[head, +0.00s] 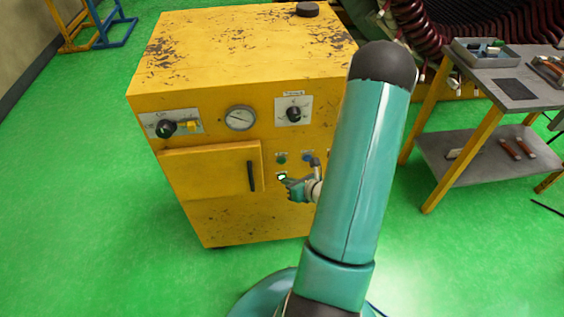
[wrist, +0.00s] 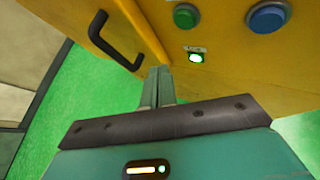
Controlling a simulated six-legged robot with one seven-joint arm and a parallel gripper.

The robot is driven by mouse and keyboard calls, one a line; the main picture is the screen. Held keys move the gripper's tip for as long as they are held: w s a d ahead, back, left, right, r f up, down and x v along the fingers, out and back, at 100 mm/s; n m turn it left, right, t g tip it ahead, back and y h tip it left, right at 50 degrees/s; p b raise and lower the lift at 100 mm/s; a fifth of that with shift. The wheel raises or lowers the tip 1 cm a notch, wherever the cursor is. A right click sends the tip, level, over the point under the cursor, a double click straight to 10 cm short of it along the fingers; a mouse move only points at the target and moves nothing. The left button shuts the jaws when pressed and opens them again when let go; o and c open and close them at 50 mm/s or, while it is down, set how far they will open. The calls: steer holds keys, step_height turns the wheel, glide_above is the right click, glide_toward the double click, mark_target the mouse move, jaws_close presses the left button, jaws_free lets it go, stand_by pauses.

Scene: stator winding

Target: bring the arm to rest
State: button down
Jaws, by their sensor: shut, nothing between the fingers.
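My gripper (head: 287,181) is in front of the yellow cabinet (head: 225,221), low on its right side, near a lit green-white indicator (head: 282,176). My arm rises large across the right-centre of the head view and hides part of the cabinet's right side. In the wrist view my gripper (wrist: 159,72) has its two fingers together with nothing between them. The lit indicator (wrist: 196,58) shows just right of the fingertips there. I cannot tell whether the fingertips touch the panel.
The cabinet has a door with a black handle (head: 251,176), a dial gauge (head: 240,118), knobs, a green button (wrist: 186,16) and a blue button (wrist: 268,17). A grey-topped table (head: 504,101) with trays stands at right.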

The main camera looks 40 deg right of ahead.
stand_by(0.3)
steer(key=w+a+r+n+g+y, duration=0.3)
steer(key=a+r+n+g+y, duration=0.4)
steer(key=a+r+n, duration=1.2)
steer(key=s+a+r+n+h, duration=0.3)
steer(key=s+r+n, duration=0.2)
steer(key=r+n, duration=0.2)
steer(key=s+a+r+n+h, duration=0.4)
steer(key=s+r+n, duration=0.2)
steer(key=n, duration=0.6)
step_height(320, 180, up, 2)
steer(key=shift+s+a+h, duration=0.2)
steer(key=shift+a+h, duration=0.05)
steer(key=shift+h, duration=0.05)
